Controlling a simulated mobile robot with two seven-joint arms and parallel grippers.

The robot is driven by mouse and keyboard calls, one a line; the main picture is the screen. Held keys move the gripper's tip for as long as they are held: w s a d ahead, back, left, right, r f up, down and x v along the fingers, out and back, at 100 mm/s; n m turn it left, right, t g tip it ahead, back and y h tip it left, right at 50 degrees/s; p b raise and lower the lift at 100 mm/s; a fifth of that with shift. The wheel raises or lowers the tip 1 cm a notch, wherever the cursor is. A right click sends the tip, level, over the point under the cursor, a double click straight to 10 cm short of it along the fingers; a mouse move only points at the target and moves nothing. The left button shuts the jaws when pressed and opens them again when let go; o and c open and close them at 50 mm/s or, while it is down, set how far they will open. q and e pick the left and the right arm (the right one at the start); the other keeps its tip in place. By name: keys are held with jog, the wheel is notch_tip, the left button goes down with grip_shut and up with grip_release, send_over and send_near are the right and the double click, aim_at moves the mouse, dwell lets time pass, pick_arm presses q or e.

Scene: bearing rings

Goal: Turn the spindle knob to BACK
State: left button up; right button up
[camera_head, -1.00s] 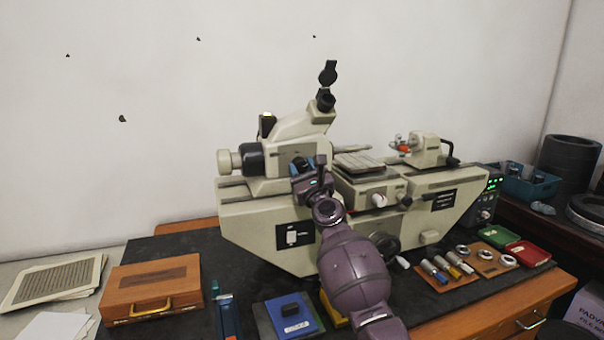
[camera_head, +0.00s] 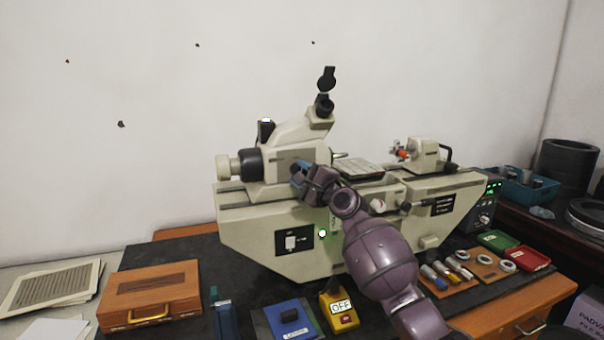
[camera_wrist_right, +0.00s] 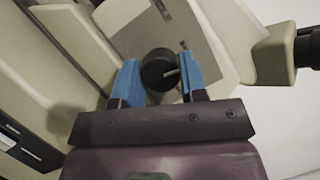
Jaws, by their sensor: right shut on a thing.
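The spindle knob is a round black knob (camera_wrist_right: 159,70) with a light pointer line on its face, seen in the right wrist view. It sits between the two blue fingers of my right gripper (camera_wrist_right: 158,78), which is shut on it. In the head view my right gripper (camera_head: 301,169) is at the front of the beige measuring machine (camera_head: 262,218), below the eyepiece head, and it hides the knob. No BACK mark is readable in either view. My left gripper is not in view.
A yellow box with an OFF sign (camera_head: 341,308) and a blue box (camera_head: 290,318) stand in front of the machine. A wooden case (camera_head: 150,290) is at left. Several rings and pins (camera_head: 462,270) lie at right.

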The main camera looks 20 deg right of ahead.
jog(key=shift+r+n+g+p, duration=0.15)
jog(key=shift+n+g, duration=0.15)
jog(key=shift+n, duration=0.3)
jog(key=shift+n+g+p, duration=0.15)
jog(key=shift+n+g, duration=0.15)
jog(key=shift+n, duration=0.3)
jog(key=o, duration=0.9)
jog(key=shift+f, duration=0.2)
